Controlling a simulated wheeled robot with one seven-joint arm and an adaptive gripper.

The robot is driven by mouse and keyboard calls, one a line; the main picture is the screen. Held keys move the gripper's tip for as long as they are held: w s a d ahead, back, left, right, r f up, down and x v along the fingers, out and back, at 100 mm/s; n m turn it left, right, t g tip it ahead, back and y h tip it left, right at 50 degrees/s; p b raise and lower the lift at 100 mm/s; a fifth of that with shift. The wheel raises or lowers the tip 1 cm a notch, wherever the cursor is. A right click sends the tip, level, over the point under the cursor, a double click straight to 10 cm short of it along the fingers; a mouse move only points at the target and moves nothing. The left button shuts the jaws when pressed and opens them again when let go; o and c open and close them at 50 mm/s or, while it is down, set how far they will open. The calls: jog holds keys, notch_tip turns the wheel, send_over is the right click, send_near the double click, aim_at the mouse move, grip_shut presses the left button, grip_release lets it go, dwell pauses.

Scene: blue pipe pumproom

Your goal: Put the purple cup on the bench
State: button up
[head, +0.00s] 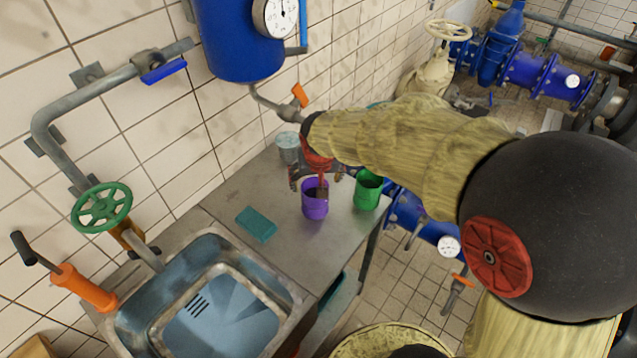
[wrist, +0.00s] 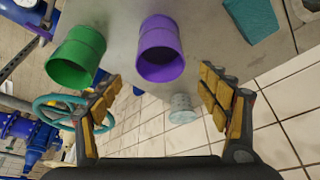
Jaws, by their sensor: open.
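The purple cup (head: 315,205) stands upright on the grey metal bench (head: 283,257), near the bench's right end. In the wrist view the purple cup (wrist: 161,62) shows its open mouth, beyond the gap between my fingertips. My gripper (head: 317,184) is at the cup's rim in the head view, with one finger overlapping the cup. In the wrist view my gripper (wrist: 162,92) has its fingers wide apart and nothing held between them. I cannot tell whether a finger touches the cup.
A green cup (head: 368,189) stands close to the right of the purple one. A clear glass (head: 288,147) is near the wall, and a teal sponge (head: 256,224) lies to the left. A sink (head: 215,310) fills the bench's near left. Blue pipes (head: 425,222) run right of the bench.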

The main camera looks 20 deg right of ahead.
jog(key=s+r, duration=0.4)
jog(key=s, duration=0.4)
jog(key=s+r+n, duration=0.1)
jog(key=s+r, duration=0.4)
jog(key=s, duration=0.3)
jog(key=s+r+n+t, duration=0.1)
jog(key=s+r, duration=0.4)
jog(key=s, duration=0.3)
jog(key=shift+d+y, duration=0.2)
jog(key=shift+y, duration=0.2)
